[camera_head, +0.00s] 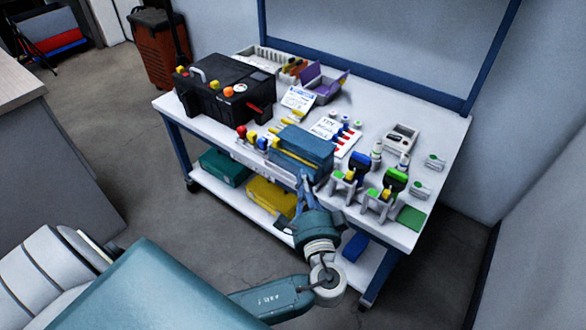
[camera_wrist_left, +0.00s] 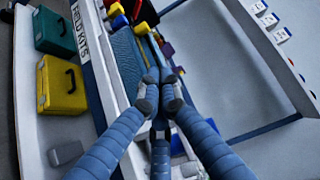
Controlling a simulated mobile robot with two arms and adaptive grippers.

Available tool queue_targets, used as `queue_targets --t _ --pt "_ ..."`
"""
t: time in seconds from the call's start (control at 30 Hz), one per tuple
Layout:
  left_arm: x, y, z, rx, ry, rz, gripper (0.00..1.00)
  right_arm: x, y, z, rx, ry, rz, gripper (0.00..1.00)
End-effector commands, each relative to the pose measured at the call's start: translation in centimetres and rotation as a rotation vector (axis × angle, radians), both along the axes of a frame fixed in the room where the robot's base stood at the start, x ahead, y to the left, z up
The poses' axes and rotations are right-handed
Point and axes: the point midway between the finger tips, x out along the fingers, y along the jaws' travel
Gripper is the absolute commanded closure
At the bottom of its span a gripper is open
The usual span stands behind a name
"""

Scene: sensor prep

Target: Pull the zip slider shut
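A blue pouch (camera_head: 305,145) with a yellow strip along its near side lies near the front edge of the bench; its blue surface also shows in the left wrist view (camera_wrist_left: 127,62). My left gripper (camera_head: 303,178) is at the pouch's near side, pointing at it from the front of the bench. In the left wrist view its two fingertips (camera_wrist_left: 160,84) are drawn close together, at the end of a narrow strip running along the pouch. I cannot make out the zip slider, or whether anything is between the fingertips. My right gripper is not in view.
A black toolbox (camera_head: 225,95) stands at the bench's left end. Coloured screwdrivers (camera_head: 262,140) stand left of the pouch. Clamp stands with blue and green tools (camera_head: 385,190) are at right. Green (camera_head: 224,166) and yellow (camera_head: 269,196) cases lie on the lower shelf.

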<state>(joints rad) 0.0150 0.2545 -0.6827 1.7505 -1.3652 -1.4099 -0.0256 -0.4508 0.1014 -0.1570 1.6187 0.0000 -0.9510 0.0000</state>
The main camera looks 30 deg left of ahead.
Motion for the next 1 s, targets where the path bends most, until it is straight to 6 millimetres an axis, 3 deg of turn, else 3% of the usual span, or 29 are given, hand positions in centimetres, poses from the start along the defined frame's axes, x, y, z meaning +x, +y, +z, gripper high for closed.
queue_targets --t 0.47,0.7,1.0 --pt "7.2 6.2 0.0 0.003 0.003 0.002 1.0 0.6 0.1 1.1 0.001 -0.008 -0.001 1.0" --pt "7.4 9.4 -0.1 0.001 0.006 0.0 1.0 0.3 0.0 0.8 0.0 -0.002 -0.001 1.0" --pt "7.4 10.1 -0.2 -0.003 0.007 -0.001 1.0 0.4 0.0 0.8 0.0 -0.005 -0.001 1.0"
